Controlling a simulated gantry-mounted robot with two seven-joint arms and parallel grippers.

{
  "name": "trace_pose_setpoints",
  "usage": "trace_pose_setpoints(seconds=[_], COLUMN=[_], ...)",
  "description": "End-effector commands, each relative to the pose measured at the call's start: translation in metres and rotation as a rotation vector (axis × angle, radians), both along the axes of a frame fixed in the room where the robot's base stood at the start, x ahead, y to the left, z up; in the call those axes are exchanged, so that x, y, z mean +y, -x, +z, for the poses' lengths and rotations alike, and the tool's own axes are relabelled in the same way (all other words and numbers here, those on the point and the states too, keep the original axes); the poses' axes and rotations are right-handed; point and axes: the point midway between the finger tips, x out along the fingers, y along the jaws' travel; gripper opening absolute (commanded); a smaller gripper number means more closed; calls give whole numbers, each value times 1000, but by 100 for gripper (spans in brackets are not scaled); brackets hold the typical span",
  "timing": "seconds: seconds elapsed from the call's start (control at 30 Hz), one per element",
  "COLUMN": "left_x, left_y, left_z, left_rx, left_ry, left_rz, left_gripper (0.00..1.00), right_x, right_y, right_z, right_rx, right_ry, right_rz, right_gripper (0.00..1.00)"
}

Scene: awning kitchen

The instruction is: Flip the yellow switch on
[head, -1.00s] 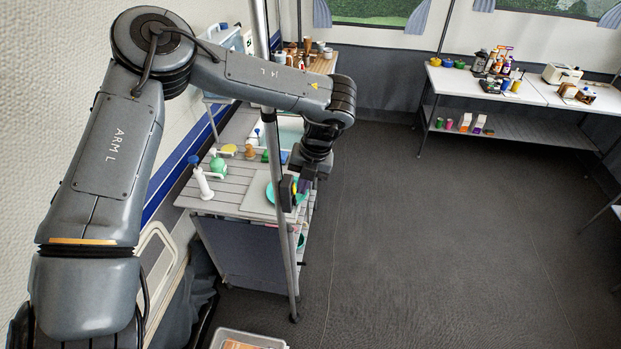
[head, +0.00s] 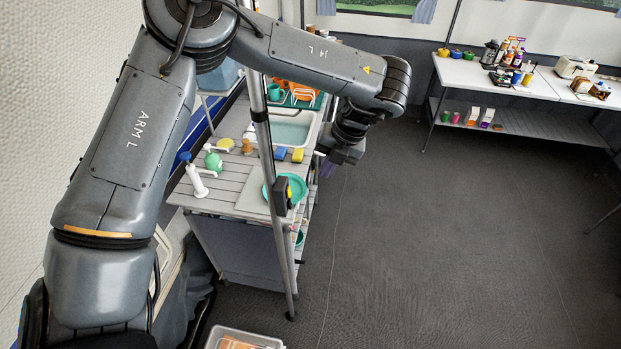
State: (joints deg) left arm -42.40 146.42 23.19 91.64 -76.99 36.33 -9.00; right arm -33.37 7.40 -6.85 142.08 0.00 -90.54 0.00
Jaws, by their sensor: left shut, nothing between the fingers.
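A small black box with a yellow part, which looks like the yellow switch (head: 289,190), is fixed to the metal pole in front of the counter. It is too small to tell which way the switch is set. My left gripper (head: 328,171) hangs past the right edge of the counter, up and to the right of the switch in the picture and apart from it. Its fingers are shut and hold nothing. My right gripper does not show.
The metal pole (head: 271,165) stands upright before the slatted counter (head: 225,201). The counter holds a sink (head: 292,130), a teal plate (head: 298,184), sponges and a white pump bottle (head: 195,178). A loaded white table (head: 500,82) stands far right. The floor (head: 430,240) between is clear.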

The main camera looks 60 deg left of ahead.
Motion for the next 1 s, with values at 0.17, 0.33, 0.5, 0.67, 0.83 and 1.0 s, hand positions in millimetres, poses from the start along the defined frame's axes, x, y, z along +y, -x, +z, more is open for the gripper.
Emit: trace_pose_setpoints(seconds=[0.17,0.33,0.5,0.67,0.83,1.0], left_x=[4,11,17,28,40,46], left_y=[6,13,21,31,45,52], left_z=[-19,-46,-76,-89,-92,-95], left_rx=[4,5,4,0,0,0], left_ry=[2,4,3,3,2,2], left_rz=[0,1,1,4,4,2], left_gripper=[0,0,0,0,0,0], right_x=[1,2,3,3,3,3], right_y=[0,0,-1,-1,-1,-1], right_z=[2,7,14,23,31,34], right_rx=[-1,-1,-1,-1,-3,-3], right_ry=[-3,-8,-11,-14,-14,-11], right_rz=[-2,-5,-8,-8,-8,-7], right_gripper=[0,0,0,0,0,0])
